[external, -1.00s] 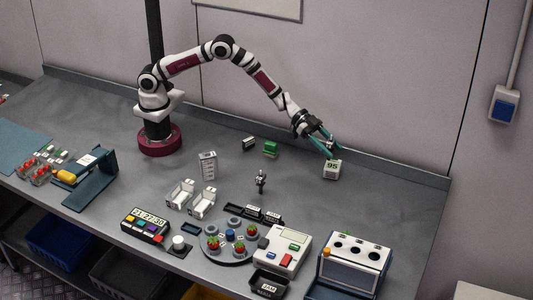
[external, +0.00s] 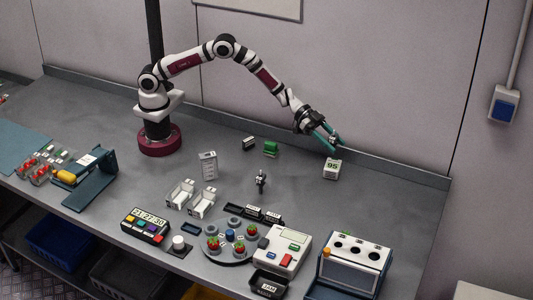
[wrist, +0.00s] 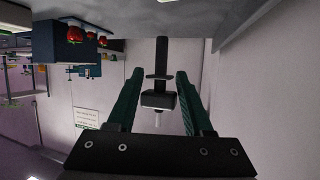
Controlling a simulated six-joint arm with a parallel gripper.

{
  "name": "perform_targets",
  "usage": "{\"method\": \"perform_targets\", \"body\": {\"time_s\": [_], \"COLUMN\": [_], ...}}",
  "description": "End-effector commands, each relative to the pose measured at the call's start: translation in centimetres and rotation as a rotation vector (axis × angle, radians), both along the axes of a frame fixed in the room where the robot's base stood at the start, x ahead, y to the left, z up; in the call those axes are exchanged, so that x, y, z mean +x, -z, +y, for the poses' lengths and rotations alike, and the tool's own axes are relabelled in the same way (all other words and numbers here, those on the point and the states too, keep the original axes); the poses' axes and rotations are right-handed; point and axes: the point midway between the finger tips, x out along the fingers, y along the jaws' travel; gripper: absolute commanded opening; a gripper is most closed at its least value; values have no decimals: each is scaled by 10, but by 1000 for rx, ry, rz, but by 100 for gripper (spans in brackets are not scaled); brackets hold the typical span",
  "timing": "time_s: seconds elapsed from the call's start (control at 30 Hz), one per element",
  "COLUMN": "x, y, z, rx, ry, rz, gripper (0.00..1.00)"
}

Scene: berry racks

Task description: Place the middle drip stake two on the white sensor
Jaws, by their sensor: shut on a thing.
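My gripper (external: 333,143) is shut on a dark drip stake, at the far right of the bench in the external view. In the wrist view the held stake (wrist: 159,99) is a dark upright shape with a crosspiece, a block and a pale tip, between the green fingers. Just below the fingertips stands a small white box marked 95 (external: 332,168), which looks like the white sensor; a small gap shows between them. Another dark stake (external: 261,181) stands upright on the bench left of it. I cannot read a number on either stake.
A green block (external: 270,149) and a dark block (external: 249,143) lie near the back edge. A round tray with berries (external: 228,257), a white console (external: 285,250) and a holed white rack (external: 357,252) stand in front. The bench around the marked box is clear.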

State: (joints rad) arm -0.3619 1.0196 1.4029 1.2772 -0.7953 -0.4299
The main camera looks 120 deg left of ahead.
Motion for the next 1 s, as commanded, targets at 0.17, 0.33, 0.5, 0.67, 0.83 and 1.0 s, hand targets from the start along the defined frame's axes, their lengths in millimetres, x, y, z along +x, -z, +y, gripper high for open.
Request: {"method": "perform_targets", "body": {"time_s": [0.17, 0.33, 0.5, 0.67, 0.83, 1.0], "x": [5, 4, 5, 5, 5, 5], "y": [23, 48, 48, 51, 51, 51], "z": [13, 13, 13, 13, 12, 12], "rx": [-1, -1, 1, 1, 1, 1], "ry": [0, 1, 0, 0, 0, 0], "rz": [4, 1, 0, 0, 0, 0], "gripper": [0, 0, 0, 0, 80, 81]}}
